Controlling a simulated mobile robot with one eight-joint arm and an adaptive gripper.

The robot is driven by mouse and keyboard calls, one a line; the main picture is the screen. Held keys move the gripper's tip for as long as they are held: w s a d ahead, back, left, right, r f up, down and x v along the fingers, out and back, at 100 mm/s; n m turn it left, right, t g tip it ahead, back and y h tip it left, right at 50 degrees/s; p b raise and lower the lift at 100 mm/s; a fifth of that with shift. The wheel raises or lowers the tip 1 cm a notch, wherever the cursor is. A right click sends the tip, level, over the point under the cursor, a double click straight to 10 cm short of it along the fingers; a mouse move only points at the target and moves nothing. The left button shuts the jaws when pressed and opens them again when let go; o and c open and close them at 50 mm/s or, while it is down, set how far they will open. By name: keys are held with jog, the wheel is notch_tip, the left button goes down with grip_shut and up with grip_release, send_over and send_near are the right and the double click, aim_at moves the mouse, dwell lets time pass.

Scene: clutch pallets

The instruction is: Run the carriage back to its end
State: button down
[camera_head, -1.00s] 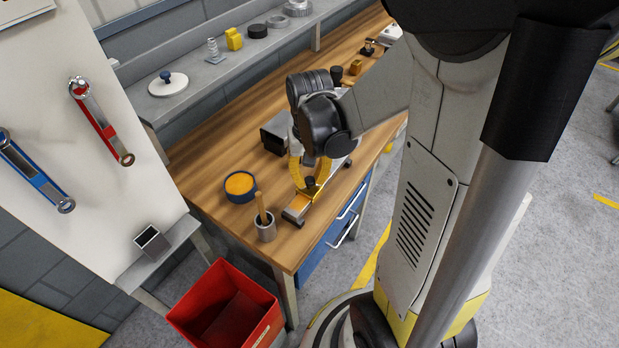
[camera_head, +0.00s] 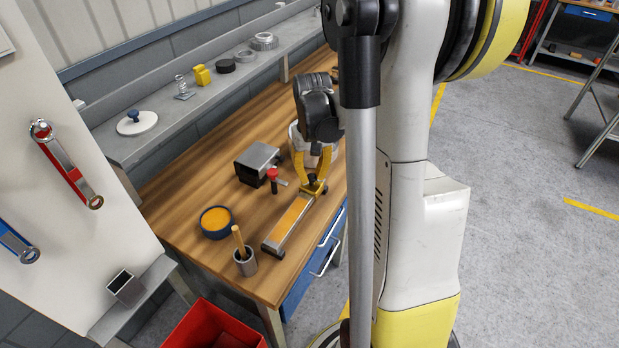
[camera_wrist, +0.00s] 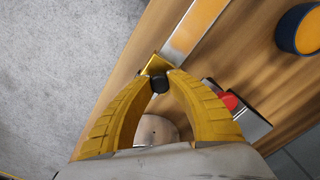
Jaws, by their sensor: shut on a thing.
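The yellow carriage (camera_head: 318,190) sits on a narrow rail (camera_head: 284,228) with an orange top strip on the wooden bench. A long stretch of strip shows between the carriage and the rail's near end. In the wrist view the carriage (camera_wrist: 151,68) carries a black knob (camera_wrist: 159,84), and the rail (camera_wrist: 193,28) runs up from it. My gripper (camera_head: 313,180) has its yellow fingers shut on that knob; it shows in the wrist view too (camera_wrist: 160,80). The rail beyond the carriage is hidden by my gripper.
A dark block (camera_head: 257,160) and a red-topped post (camera_head: 272,175) stand left of the carriage. A blue tub (camera_head: 216,222) and a grey cup with a wooden handle (camera_head: 245,262) stand near the rail's near end. A red bin (camera_head: 205,328) is below.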

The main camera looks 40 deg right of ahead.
aim_at(312, 175)
jog(key=c, duration=1.2)
grip_release()
jog(key=shift+w+d, duration=0.1)
jog(key=shift+d, duration=0.1)
jog(key=shift+c, duration=0.2)
jog(key=shift+o, duration=0.2)
jog(key=shift+d+f, duration=0.1)
notch_tip(312, 175, up, 12)
